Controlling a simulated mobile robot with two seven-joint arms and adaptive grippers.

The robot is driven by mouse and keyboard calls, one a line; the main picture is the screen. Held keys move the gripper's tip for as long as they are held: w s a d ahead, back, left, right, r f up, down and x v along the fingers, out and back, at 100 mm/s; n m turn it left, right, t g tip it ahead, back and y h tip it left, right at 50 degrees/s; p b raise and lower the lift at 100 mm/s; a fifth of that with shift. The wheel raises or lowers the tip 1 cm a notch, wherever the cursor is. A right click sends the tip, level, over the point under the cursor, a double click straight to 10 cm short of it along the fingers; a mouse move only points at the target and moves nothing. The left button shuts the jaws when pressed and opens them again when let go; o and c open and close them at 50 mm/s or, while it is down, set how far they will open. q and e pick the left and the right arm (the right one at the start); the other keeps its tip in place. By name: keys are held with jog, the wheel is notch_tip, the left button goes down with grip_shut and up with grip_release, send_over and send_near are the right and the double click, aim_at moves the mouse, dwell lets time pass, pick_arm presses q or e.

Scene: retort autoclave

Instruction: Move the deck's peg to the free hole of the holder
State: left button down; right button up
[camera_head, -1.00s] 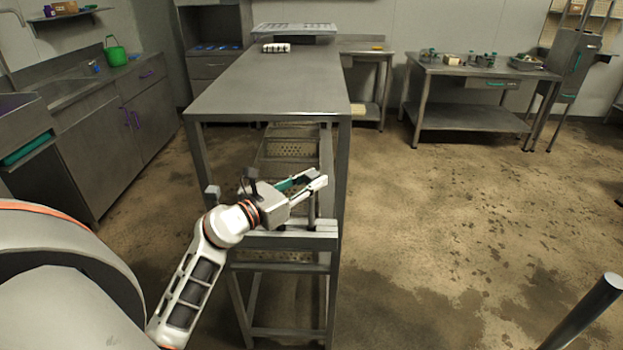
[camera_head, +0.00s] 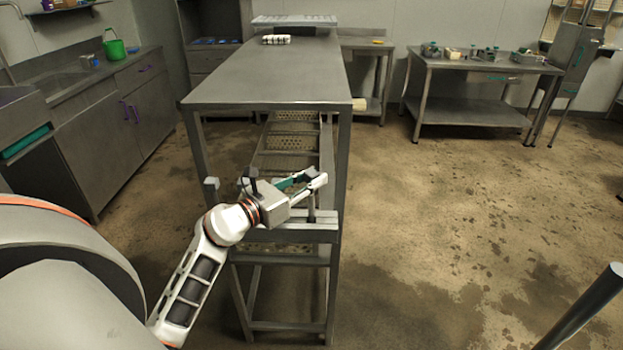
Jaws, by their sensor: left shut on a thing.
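My left gripper (camera_head: 312,181) is over the front end of the frame under the steel table, with its fingers pointing right. It is shut on a thin upright grey peg (camera_head: 311,207), which shows just below the fingertips. The peg's foot is close to a grey crossbar (camera_head: 300,234) of the frame, and I cannot tell whether it touches it or sits in it. My right gripper is not in view.
A sink counter (camera_head: 110,115) is at the left. The floor to the right is open.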

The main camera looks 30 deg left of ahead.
pick_arm(q)
jog(key=shift+f, duration=0.25)
dwell(0.3)
jog(key=c, duration=1.7)
grip_release()
jog(key=shift+f, duration=0.1)
jog(key=v, duration=1.2)
jog(key=shift+d, duration=0.1)
